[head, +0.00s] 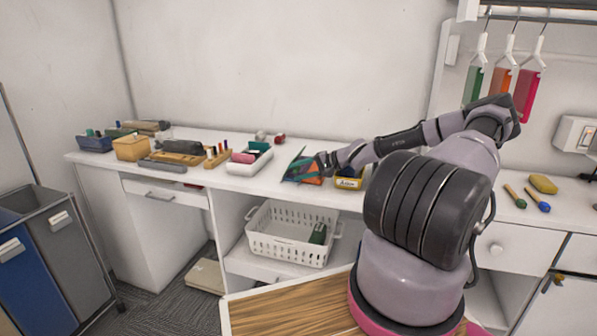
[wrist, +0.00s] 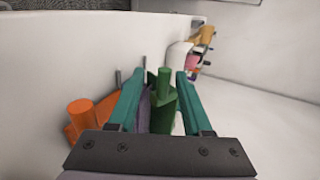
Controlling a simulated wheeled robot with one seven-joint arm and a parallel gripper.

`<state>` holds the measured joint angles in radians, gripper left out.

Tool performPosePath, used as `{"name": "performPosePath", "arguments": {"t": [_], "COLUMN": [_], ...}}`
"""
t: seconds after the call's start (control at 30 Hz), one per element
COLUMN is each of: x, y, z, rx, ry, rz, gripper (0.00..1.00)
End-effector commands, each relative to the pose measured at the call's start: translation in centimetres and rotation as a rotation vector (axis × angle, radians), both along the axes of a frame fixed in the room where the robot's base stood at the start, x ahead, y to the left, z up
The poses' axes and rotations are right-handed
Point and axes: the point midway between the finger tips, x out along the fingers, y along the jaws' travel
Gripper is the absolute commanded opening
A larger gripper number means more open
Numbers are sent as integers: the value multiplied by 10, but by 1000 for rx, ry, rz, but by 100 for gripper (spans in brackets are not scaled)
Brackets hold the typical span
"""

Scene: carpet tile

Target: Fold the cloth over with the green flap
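My gripper (wrist: 160,75) has its two teal fingers spread apart. The green flap (wrist: 162,115), with an upright green peg, stands between them in the wrist view; I see no clear grip on it. An orange piece with a peg (wrist: 82,118) lies left of the fingers. A grey-purple strip (wrist: 143,112) shows between the left finger and the green flap; it may be part of the cloth. In the head view my gripper (head: 293,170) is low over the counter, with orange (head: 314,180) beside it. The rest of the cloth is hidden or too small to make out.
The white counter (head: 220,178) holds a white tray (head: 248,160) left of my gripper and a yellow box (head: 348,183) right of it. Wooden blocks and bins stand further left. A white basket (head: 290,240) sits below. The wall is behind.

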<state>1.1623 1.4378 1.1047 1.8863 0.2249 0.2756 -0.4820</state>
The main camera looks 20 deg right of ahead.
Motion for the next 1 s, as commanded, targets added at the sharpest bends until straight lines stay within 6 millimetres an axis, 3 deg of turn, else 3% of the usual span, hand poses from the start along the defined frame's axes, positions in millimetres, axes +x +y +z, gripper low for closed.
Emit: {"name": "performPosePath", "arguments": {"t": [0.27,0.73,1.0], "x": [-1,-46,-58], "y": [-3,-66,-80], "z": [3,34,42], "rx": [0,-1,1], "ry": [-2,-1,-1], "rz": [-1,-3,0], "gripper": [49,49,49]}}
